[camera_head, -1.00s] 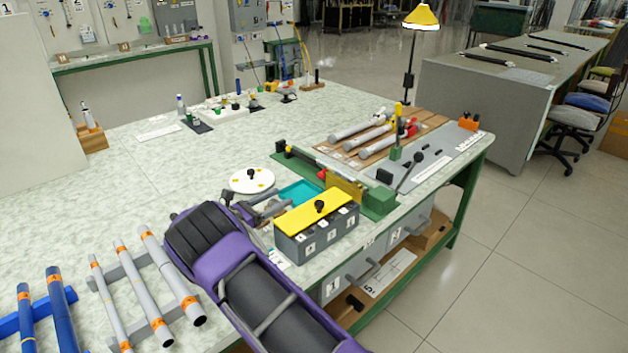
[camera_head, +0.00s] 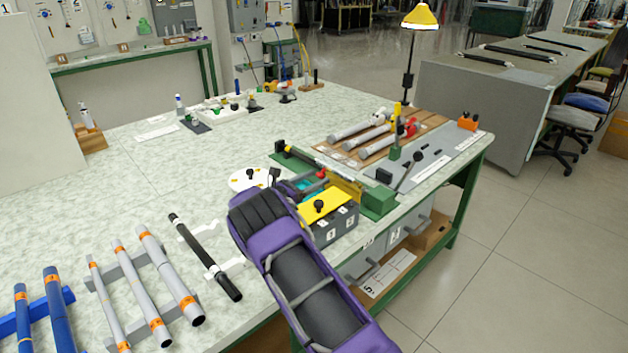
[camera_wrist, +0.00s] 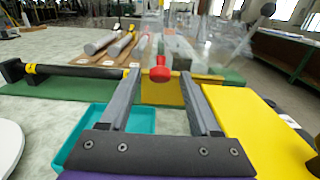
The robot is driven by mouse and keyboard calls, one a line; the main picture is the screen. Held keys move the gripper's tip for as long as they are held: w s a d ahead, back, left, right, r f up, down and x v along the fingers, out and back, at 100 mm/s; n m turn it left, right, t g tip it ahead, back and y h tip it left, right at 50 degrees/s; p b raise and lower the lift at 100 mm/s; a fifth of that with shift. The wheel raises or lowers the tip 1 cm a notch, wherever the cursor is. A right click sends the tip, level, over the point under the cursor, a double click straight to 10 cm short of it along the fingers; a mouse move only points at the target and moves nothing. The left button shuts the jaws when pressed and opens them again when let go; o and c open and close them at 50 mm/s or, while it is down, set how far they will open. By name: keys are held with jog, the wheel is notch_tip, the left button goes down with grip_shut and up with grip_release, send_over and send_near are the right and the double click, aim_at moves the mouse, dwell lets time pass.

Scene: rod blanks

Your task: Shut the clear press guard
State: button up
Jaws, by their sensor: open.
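The press has a green base (camera_wrist: 55,88) and a yellow plate (camera_head: 345,186) between green blocks. A faint see-through shape, which looks like the clear guard (camera_wrist: 203,38), stands upright beyond my fingers in the wrist view. Its outline is hard to make out, and I cannot pick it out in the head view. A red knob (camera_wrist: 160,73) shows between my fingertips; it also shows in the head view (camera_head: 322,173). My gripper (camera_wrist: 160,84) is open, with one finger on each side of the knob. I cannot tell whether either finger touches it.
A teal tray (camera_wrist: 82,142) lies below my left finger. A grey box with a yellow lid (camera_head: 324,205) and black knob stands close on the right. A white disc (camera_head: 248,179) is at the left. Grey cylinders (camera_head: 364,134) lie behind the press. Open table lies left.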

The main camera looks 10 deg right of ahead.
grip_shut()
dwell(1.4)
